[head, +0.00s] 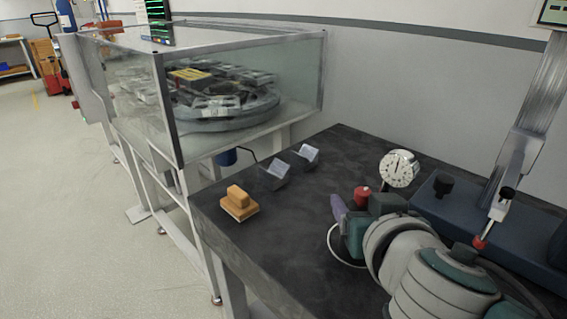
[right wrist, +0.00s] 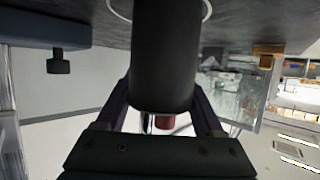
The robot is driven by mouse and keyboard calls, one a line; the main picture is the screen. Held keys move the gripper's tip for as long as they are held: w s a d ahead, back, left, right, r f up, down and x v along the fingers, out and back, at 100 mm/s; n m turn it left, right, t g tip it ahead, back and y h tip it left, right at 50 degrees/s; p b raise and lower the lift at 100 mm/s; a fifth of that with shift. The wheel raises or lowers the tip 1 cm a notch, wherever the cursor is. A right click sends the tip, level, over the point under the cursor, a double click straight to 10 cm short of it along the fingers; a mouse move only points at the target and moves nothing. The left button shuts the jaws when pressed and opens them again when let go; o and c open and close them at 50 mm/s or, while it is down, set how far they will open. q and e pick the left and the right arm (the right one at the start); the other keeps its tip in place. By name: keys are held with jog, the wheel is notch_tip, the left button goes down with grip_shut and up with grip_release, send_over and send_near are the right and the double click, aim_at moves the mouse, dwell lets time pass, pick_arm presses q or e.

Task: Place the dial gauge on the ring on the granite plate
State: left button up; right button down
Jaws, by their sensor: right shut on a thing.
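The dial gauge shows its round white face (head: 400,168) and a red knob (head: 362,196) just past my right gripper (head: 352,212). In the right wrist view the gripper (right wrist: 165,115) is shut on a black cylindrical body (right wrist: 165,60), which I take as the gauge's stand. A thin white ring (head: 331,240) lies on the dark granite plate (head: 290,225). The arm hides its right side. In the right wrist view the ring (right wrist: 210,10) curves around the far end of the cylinder. I cannot tell if the cylinder touches the plate. My left gripper is not in view.
An orange block (head: 240,204) and two grey angled blocks (head: 275,174) (head: 305,156) stand on the plate's left part. A blue-grey base (head: 460,212) with a black knob and a tall metal column (head: 530,110) stands at right. A glass-walled enclosure (head: 125,90) is behind left.

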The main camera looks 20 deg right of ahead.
aim_at(399, 168)
grip_release()
jog(key=shift+f, duration=0.1)
jog(key=shift+p, duration=0.35)
jog(key=v, duration=1)
jog(key=shift+r, duration=0.2)
